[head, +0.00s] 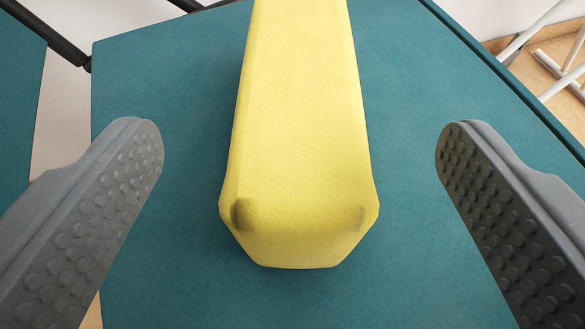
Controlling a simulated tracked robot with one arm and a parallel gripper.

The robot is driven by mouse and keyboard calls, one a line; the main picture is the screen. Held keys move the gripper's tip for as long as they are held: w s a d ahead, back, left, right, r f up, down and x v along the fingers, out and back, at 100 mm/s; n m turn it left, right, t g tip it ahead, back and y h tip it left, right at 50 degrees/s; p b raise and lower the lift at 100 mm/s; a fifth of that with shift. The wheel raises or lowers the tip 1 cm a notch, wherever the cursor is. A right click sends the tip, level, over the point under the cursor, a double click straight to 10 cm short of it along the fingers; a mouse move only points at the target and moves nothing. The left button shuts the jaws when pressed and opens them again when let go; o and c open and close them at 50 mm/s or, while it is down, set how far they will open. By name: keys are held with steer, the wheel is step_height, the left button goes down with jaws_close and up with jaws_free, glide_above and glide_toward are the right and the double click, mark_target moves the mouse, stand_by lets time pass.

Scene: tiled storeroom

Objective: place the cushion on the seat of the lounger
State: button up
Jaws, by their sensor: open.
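A yellow cushion (300,140), long and block-shaped, lies on a teal surface (160,100) that looks like the seat of the lounger. Its near end faces me, and its far end runs out of the top of the picture. My gripper (300,155) is open, with one grey studded finger on each side of the cushion. Both fingers are clear of it, with teal surface showing in the gaps. Whether the cushion's whole underside rests on the teal surface is hidden.
Another teal panel (20,110) stands at the left edge, beyond a gap. Dark bars (48,32) show at the upper left. White legs or tubes (545,45) stand over a wooden floor at the upper right. Bare teal surface lies on both sides of the cushion.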

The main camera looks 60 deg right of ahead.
steer(key=shift+v, duration=1.9)
